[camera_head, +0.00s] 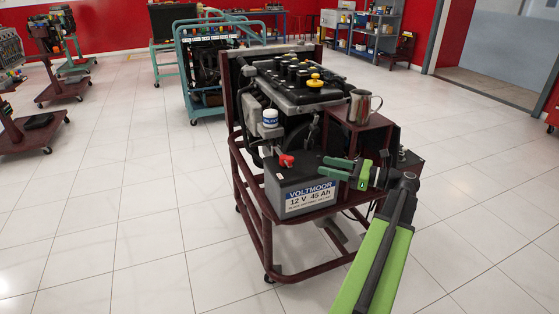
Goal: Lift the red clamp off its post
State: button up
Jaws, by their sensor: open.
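The red clamp (286,160) sits on top of the dark battery (287,193) at its left rear part. The battery carries a white label reading "VOLTMOOR 12 V 45 Ah". The post under the clamp is too small and hidden to make out. My gripper (338,168) has green fingers and is open and empty. It is to the right of the red clamp, over the right part of the battery, with its fingers pointing left. A gap shows between the fingertips and the clamp.
The battery stands on a dark red wheeled frame (265,232) with an engine (295,85). A white-and-blue canister (270,118) stands behind the clamp. A metal mug (361,106) stands on a red box behind my gripper. Tiled floor (130,230) is clear at left.

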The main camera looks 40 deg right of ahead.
send_near(283, 156)
jog(key=w+a, duration=0.2)
jog(key=w+a+r, duration=0.1)
jog(key=w+a, duration=0.1)
jog(key=w+a+r, duration=0.1)
jog(key=w+a, duration=0.2)
jog(key=shift+r, duration=0.15)
jog(key=shift+s, duration=0.1)
grip_shut()
dwell(1.0)
